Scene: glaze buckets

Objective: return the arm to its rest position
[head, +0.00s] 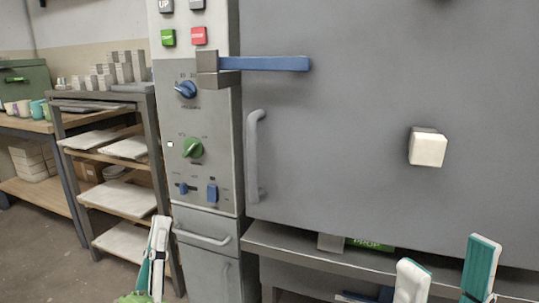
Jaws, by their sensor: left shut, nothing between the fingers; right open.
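My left gripper (155,262) shows at the bottom, left of centre, in front of the lower cabinet and shelf rack. It is shut and holds nothing. My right gripper (446,274) shows at the bottom right with its two teal and white fingers spread apart and nothing between them. It is in front of the ledge under the large grey door. Both grippers look apart from the door and its handle. Most of both arms is out of view.
A large grey door (350,120) fills the right side, with a blue latch lever (270,63) and grey handle (255,155). A control panel (200,120) has a blue and a green knob. A shelf rack (115,190) with pale slabs stands left. Floor is clear at lower left.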

